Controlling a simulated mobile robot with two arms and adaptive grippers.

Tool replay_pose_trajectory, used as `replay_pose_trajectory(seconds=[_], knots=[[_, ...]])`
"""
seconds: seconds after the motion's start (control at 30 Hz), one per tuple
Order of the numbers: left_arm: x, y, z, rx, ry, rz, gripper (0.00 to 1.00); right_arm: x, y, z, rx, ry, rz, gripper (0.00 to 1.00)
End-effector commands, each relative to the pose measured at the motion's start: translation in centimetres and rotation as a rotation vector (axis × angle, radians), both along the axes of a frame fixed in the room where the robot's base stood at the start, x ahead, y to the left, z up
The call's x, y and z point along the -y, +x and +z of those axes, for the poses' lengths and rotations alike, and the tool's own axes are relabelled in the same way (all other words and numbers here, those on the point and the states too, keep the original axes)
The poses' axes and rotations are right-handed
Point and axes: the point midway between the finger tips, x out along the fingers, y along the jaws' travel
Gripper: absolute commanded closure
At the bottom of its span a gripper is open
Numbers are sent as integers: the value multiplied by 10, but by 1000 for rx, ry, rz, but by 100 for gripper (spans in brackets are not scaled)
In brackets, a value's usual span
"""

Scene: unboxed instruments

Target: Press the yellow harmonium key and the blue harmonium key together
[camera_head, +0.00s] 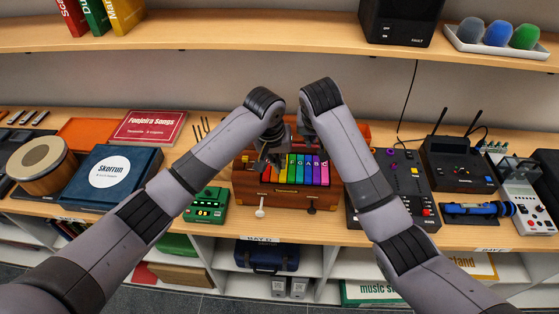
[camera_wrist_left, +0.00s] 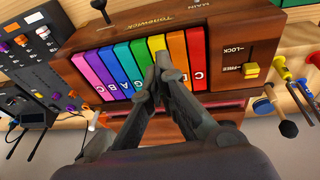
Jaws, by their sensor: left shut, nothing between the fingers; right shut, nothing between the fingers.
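The harmonium (camera_head: 248,190) is a wooden box on the counter with a row of rainbow-coloured keys. My left gripper (camera_head: 268,164) is shut and empty, low over the left part of the key row. In the left wrist view, its fingertips (camera_wrist_left: 158,62) overlap the near part of the yellow key (camera_wrist_left: 156,43), close to the green key; contact cannot be told. The blue key (camera_wrist_left: 110,66) shows uncovered there, left of the fingers. In the head view, the blue key (camera_head: 308,171) lies right of my left gripper. My right gripper (camera_head: 298,132) is shut and empty, higher behind the keys, partly hidden by my arm.
A green device (camera_head: 206,204) stands left of the harmonium, and a black mixer (camera_head: 405,175) with coloured knobs stands close on its right. The harmonium's lock switch (camera_wrist_left: 250,70) sits beside the red key. A shelf (camera_head: 250,38) runs above the counter.

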Motion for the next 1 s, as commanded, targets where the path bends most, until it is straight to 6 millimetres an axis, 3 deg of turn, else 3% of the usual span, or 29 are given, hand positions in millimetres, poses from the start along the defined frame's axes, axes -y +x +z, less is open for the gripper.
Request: replay_pose_trajectory(seconds=[1.0], knots=[[4,6,-30,-1,0,0,100,0,0,0,0,0,0,100]])
